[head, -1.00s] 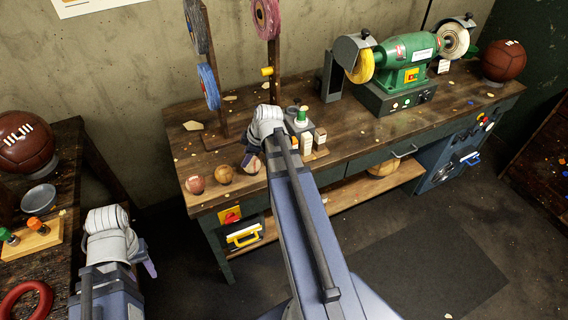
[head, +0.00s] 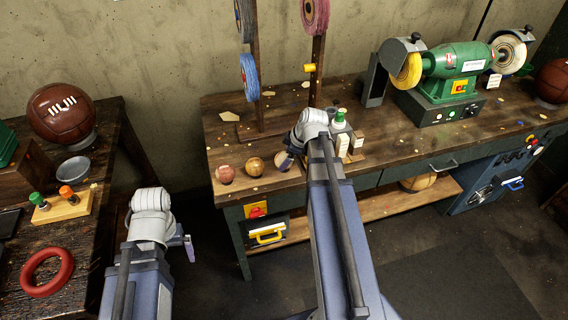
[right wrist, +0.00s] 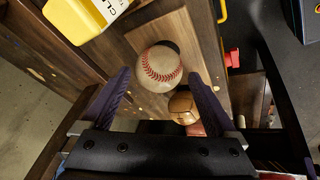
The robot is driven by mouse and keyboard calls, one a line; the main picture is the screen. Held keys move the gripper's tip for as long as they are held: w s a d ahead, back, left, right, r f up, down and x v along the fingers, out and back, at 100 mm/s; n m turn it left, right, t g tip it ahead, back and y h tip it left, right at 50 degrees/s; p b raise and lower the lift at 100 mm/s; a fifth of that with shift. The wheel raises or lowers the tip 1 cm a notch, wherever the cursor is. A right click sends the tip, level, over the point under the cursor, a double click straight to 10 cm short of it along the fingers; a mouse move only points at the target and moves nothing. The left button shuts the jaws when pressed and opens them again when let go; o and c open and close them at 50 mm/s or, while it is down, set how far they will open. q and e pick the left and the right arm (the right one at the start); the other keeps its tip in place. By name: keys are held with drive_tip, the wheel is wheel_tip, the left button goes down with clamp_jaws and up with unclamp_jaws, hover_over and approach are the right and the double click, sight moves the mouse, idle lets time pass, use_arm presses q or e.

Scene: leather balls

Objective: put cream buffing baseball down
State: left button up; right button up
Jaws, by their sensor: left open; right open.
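The cream baseball (right wrist: 160,68) with red stitching shows in the right wrist view, just beyond and between the fingertips of my right gripper (right wrist: 158,78). The fingers are apart and not closed on it. It appears to rest on the wooden workbench (head: 330,183). In the head view the baseball (head: 283,162) is partly hidden by my right gripper (head: 291,154) at the bench's front left. My left gripper (head: 187,246) is open and empty, low over the gap between the side table and the bench.
A reddish ball (head: 225,174) and a tan ball (head: 255,165) sit left of the baseball. Small bottles and boxes (head: 343,143) stand close right of my right gripper. A green grinder (head: 455,72) stands farther right. The side table (head: 100,215) holds a brown ball (head: 61,112) and red ring (head: 47,272).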

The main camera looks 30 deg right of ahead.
sight(284, 154)
drive_tip(key=b+x, duration=0.2)
drive_tip(key=x, duration=0.1)
drive_tip(key=shift+w+d+f+b, duration=0.1)
drive_tip(key=shift+w+f+b, duration=0.05)
drive_tip(key=shift+f+b, duration=0.2)
drive_tip(key=c, duration=1.4)
drive_tip(key=shift+o, duration=0.2)
drive_tip(key=shift+r, duration=0.1)
drive_tip(key=shift+r+p, duration=0.1)
drive_tip(key=shift+p, duration=0.2)
wheel_tip(284, 154, up, 10)
drive_tip(key=p, duration=0.9)
drive_tip(key=shift+p, duration=0.4)
